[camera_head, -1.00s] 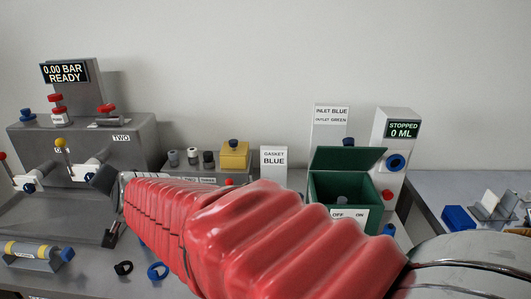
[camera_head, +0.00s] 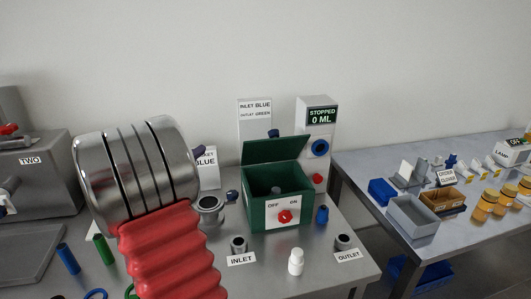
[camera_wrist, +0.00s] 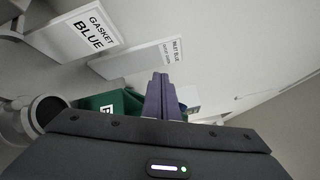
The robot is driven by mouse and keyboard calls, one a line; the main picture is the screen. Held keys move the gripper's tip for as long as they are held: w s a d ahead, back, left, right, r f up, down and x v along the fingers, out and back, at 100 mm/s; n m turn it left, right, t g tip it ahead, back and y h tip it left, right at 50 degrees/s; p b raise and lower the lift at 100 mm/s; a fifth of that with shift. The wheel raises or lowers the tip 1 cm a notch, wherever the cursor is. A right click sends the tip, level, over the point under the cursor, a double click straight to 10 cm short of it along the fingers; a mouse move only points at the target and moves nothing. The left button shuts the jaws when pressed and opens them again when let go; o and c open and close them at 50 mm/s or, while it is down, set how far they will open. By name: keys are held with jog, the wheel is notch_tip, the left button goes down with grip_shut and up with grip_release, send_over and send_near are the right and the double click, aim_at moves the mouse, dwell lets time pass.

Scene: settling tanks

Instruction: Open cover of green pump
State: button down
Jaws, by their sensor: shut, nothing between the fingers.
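The green pump (camera_head: 257,215) is a box on the bench with a front plate marked OFF and ON and a red knob (camera_head: 285,216). Its green cover (camera_head: 278,149) stands raised at the back, and the inside shows open from above. My gripper's purple fingers (camera_wrist: 160,97) are together and empty in the wrist view. Part of the green pump (camera_wrist: 108,103) shows beyond them to the left, mostly hidden by my gripper body. In the head view my arm hides most of the gripper, left of the pump and apart from it.
A grey meter (camera_head: 317,130) reading STOPPED 0 ML and an inlet/outlet sign (camera_head: 255,112) stand behind the pump. A white bottle (camera_head: 296,262) and the INLET (camera_head: 239,244) and OUTLET (camera_head: 343,242) fittings stand in front. A second table (camera_head: 430,165) holds bins and jars.

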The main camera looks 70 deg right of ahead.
aim_at(272, 152)
jog(key=s+f+m+g+y, duration=0.2)
jog(key=s+m+g, duration=0.3)
jog(key=s, duration=0.2)
jog(key=s+f+m+g+y, duration=0.2)
jog(key=s+m+g, duration=0.3)
jog(key=s, duration=0.3)
jog(key=shift+s+d+f+g+y, duration=0.25)
jog(key=shift+d+f+g+y, duration=0.05)
jog(key=shift+f+g, duration=0.45)
jog(key=shift+d, duration=0.1)
jog(key=shift+s+d+r, duration=0.1)
jog(key=shift+s+d, duration=0.25)
jog(key=shift+s, duration=0.15)
jog(key=shift+s+d+r, duration=0.6)
jog(key=shift+s+d, duration=0.2)
jog(key=shift+d, duration=0.65)
jog(key=shift+s+d+r, duration=0.6)
jog(key=shift+s+d, duration=0.15)
jog(key=shift+d, duration=0.65)
jog(key=shift+s+d+r, duration=0.6)
jog(key=shift+s+d, duration=0.2)
jog(key=shift+d, duration=0.65)
jog(key=shift+d, duration=0.1)
